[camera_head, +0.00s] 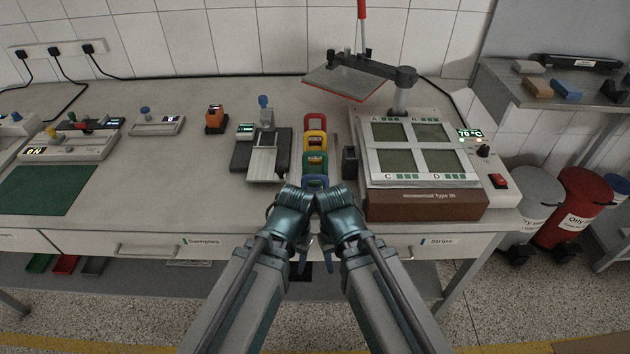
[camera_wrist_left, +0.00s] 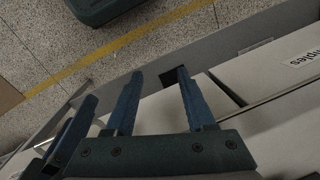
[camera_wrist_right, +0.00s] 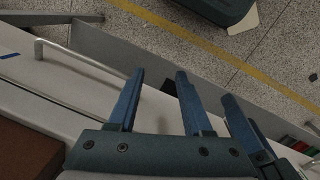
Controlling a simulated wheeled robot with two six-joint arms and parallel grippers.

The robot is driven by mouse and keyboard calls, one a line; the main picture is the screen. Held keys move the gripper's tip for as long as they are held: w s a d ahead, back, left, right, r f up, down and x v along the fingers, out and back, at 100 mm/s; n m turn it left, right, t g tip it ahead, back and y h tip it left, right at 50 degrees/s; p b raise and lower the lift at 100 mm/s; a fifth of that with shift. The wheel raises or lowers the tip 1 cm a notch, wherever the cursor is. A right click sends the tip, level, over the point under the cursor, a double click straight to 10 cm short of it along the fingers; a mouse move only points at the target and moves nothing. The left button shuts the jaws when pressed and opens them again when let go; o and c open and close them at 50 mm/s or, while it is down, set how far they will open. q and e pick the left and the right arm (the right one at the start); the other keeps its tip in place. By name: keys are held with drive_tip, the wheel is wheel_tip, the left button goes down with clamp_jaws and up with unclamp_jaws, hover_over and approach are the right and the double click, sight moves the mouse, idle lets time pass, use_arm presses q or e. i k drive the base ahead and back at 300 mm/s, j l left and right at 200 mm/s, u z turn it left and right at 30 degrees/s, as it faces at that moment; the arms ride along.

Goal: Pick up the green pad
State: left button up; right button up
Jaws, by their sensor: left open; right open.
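A green pad (camera_head: 315,163) with a raised loop-like top lies on the bench in a row, between a yellow pad (camera_head: 315,142) and a blue pad (camera_head: 315,182). My left gripper (camera_head: 302,264) and right gripper (camera_head: 327,252) hang side by side, pointing down in front of the bench edge, nearer than the pads. Both are open and empty in the left wrist view (camera_wrist_left: 156,75) and the right wrist view (camera_wrist_right: 157,75). My forearms partly cover the blue pad.
A red pad (camera_head: 315,122) is at the row's far end. A four-window instrument (camera_head: 411,148) stands right of the row, with an arm-held plate (camera_head: 347,82) above. A grey slide device (camera_head: 262,160) stands left. A flat green mat (camera_head: 47,190) lies far left. Drawer handles (camera_head: 146,251) project in front.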

sight(312, 169)
drive_tip(key=k+j, duration=0.25)
drive_tip(key=i+j, duration=0.1)
drive_tip(key=j, duration=0.3)
drive_tip(key=i+j+z, duration=0.1)
drive_tip(key=j, duration=0.35)
drive_tip(key=z, duration=1.55)
